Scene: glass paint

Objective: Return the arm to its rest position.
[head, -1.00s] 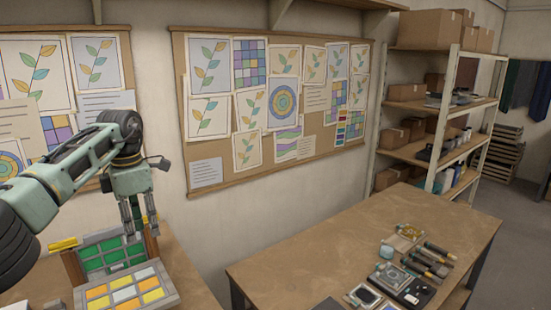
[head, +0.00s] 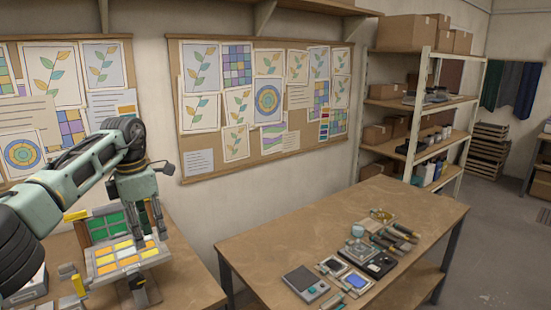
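My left gripper (head: 153,219) comes in from the left, pointing down just above the right part of a tray of yellow, orange and white panes (head: 126,254). Its two fingers are apart and I see nothing between them. Whether the fingertips touch the tray, I cannot tell. A panel of green panes (head: 106,226) stands upright behind the tray on the left table. My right gripper is out of the frame.
A second wooden table (head: 250,240) stands to the right, with a grey device (head: 305,283), small pads, a jar (head: 357,230) and several dark-handled tools (head: 390,243). A gap separates the tables. Shelves (head: 420,140) with boxes stand behind.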

